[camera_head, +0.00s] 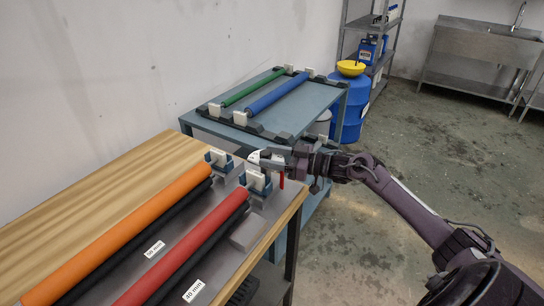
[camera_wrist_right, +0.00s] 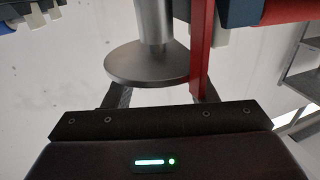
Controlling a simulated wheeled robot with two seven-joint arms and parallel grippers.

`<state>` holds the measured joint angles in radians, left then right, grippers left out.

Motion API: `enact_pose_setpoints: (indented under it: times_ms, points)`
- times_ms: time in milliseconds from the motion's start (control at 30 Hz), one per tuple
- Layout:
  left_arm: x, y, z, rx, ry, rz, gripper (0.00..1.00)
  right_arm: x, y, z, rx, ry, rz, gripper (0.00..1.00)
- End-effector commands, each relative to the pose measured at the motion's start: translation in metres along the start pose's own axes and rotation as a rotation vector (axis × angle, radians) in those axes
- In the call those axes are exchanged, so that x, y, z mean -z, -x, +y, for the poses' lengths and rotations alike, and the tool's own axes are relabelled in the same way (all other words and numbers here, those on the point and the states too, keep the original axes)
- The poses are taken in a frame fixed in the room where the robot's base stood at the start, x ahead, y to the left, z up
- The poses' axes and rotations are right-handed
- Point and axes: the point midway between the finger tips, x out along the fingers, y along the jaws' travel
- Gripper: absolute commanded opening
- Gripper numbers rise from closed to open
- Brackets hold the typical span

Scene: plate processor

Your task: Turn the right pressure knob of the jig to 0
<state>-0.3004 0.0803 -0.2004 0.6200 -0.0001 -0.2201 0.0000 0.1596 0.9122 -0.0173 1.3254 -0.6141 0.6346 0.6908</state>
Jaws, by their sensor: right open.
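The jig (camera_head: 228,215) lies on the wooden table and carries an orange roller (camera_head: 130,235) and a red roller (camera_head: 190,245). White end blocks on blue holders (camera_head: 258,183) stand at the rollers' far ends. My right gripper (camera_head: 272,160) is just beyond the red roller's end block. In the right wrist view, a grey metal post with a flared round disc (camera_wrist_right: 146,62) shows ahead of my open fingers (camera_wrist_right: 162,94). A red upright bar (camera_wrist_right: 203,50) overlaps the finger at the right. Whether the disc is the right pressure knob, and its setting, cannot be read. My left gripper is out of view.
A blue-grey table (camera_head: 320,97) behind holds a green roller (camera_head: 253,87) and a blue roller (camera_head: 277,95). A blue drum (camera_head: 350,107) with a yellow funnel (camera_head: 351,67) stands beyond it. The floor (camera_head: 430,150) at the right is largely clear.

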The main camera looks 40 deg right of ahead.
Motion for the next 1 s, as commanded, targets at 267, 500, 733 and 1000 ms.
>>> enact_pose_setpoints:
  times_ms: [267, 500, 733, 1000]
  points:
    - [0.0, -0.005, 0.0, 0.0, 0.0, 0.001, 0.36, -0.003, 0.041, 0.0, 0.0, -0.001, -0.005, 0.52]
    - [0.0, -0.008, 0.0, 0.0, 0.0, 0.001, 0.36, -0.001, 0.068, 0.0, 0.0, 0.001, -0.002, 0.52]
    - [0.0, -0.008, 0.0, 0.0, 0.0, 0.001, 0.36, 0.001, 0.074, 0.0, 0.0, 0.002, 0.0, 0.52]
    - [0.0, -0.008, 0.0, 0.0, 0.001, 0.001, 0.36, 0.0, 0.074, 0.0, 0.0, 0.001, -0.001, 0.52]
